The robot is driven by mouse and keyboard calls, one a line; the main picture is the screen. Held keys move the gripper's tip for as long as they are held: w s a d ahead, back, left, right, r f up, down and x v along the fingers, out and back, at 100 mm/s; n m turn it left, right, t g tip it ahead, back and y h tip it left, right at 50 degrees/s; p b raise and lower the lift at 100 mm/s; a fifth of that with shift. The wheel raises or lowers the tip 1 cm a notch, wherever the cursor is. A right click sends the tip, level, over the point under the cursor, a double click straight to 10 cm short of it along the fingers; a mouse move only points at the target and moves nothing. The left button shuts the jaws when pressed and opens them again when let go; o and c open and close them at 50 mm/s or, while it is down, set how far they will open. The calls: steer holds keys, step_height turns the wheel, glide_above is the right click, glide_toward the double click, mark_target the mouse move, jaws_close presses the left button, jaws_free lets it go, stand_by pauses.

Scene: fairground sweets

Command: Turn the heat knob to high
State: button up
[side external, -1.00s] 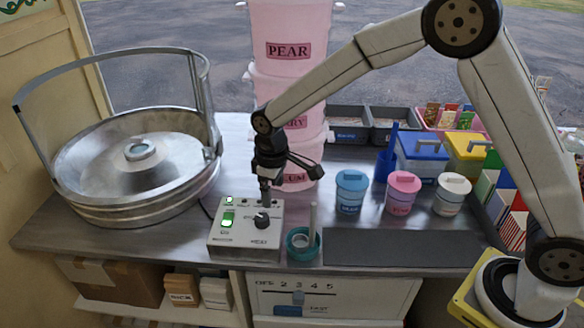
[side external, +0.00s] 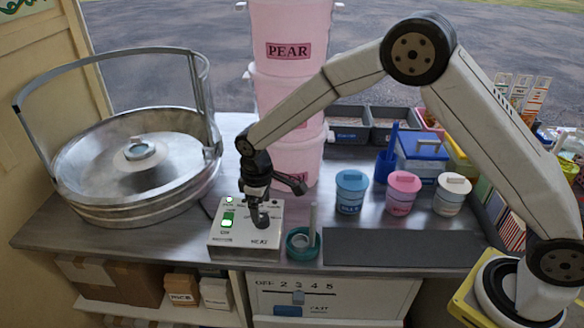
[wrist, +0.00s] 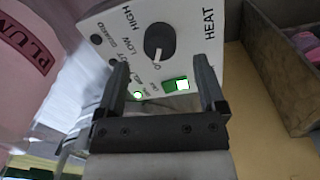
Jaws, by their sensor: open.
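The heat knob (wrist: 160,41) is dark and round, on the white control box (wrist: 205,45) marked HEAT, LOW and HIGH. A pale mark on the knob lies on its lower edge in the wrist view, turned away from the word HIGH. My gripper (wrist: 163,72) is open and empty, its two fingers apart just below the knob in that view. The knob does not look gripped. In the side external view my gripper (side external: 257,218) is down over the control box (side external: 232,242), hiding part of the knob.
A lit green switch (side external: 227,219) is on the box, left of the knob. A teal cup (side external: 302,243) with a stick stands close right. The metal floss pan (side external: 140,205) is left, and pink tubs (side external: 290,110) are stacked behind.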

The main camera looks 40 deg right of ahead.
mark_target(262, 217)
steer(key=shift+f, duration=1.9)
jaws_close()
